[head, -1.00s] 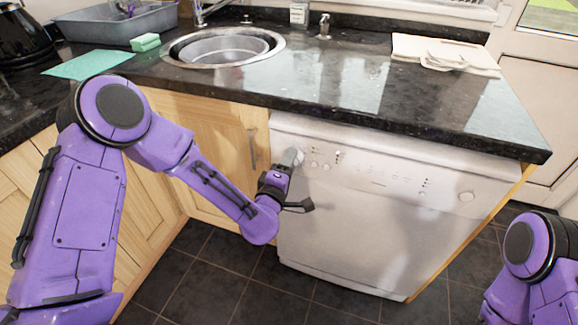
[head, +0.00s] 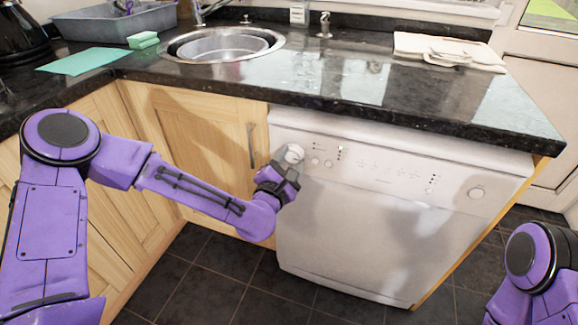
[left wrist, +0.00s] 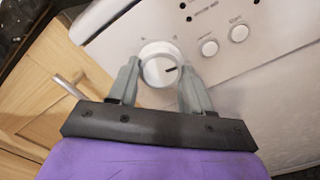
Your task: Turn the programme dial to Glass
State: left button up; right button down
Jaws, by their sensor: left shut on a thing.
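The programme dial (left wrist: 159,64) is a round white knob with a dark pointer mark, at the upper left of the white dishwasher (head: 380,235). In the left wrist view its mark points to the right and slightly up. My left gripper (left wrist: 157,78) has one grey finger on each side of the dial and is shut on it. In the head view the dial (head: 294,153) shows just above my left gripper (head: 287,163). The lettering around the dial is too small to read. My right gripper is out of view; only part of my right arm shows at the lower right.
Two round buttons (left wrist: 210,47) sit right of the dial. A cupboard door with a metal handle (head: 251,146) is left of the dishwasher. The dark granite worktop (head: 350,80) overhangs above. Dark floor tiles in front are clear.

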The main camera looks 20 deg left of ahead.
pick_arm(q)
jog(key=n+b, duration=0.2)
jog(key=n, duration=0.1)
jog(key=n+b, duration=0.1)
jog(key=shift+f+n, duration=0.25)
jog(key=shift+n, duration=0.05)
jog(key=shift+d+r+n+b, duration=0.15)
jog(key=shift+n+b, duration=0.8)
jog(key=shift+n, duration=0.55)
jog(key=o, duration=1)
jog(key=shift+o, duration=0.2)
jog(key=s+p, duration=0.7)
jog(key=s, duration=0.3)
jog(key=shift+s+a+p, duration=0.2)
jog(key=shift+s+p, duration=0.05)
jog(key=shift+p, duration=0.05)
